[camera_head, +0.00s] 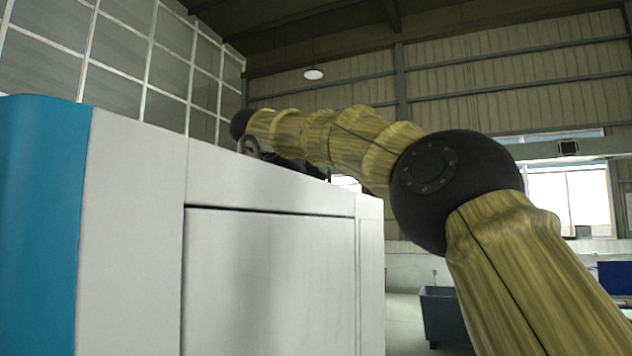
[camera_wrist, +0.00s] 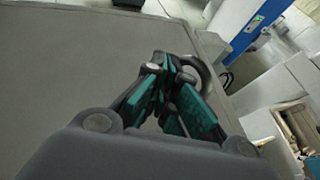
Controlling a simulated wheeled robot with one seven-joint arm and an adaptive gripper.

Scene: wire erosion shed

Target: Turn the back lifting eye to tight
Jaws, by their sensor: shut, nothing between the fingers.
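A dark lifting eye (camera_wrist: 198,72) stands on the machine's grey top near its edge in the wrist view. Its ring shows just beyond and to the right of my fingertips, partly hidden by them. A dark ring-shaped eye (camera_head: 249,147) also shows above the white cabinet's top edge in the head view; I cannot tell whether it is the same eye. My gripper (camera_wrist: 170,64) has teal-padded fingers drawn together at the tips, with nothing held between them. They are beside the eye, and contact cannot be judged. In the head view my gripper is mostly hidden behind the cabinet edge.
The white machine cabinet (camera_head: 270,190) with a blue corner (camera_head: 38,220) fills the left of the head view. A dark bin (camera_head: 443,315) stands on the floor behind. In the wrist view, a blue post (camera_wrist: 250,28) and a wooden crate (camera_wrist: 300,128) lie beyond the top's edge.

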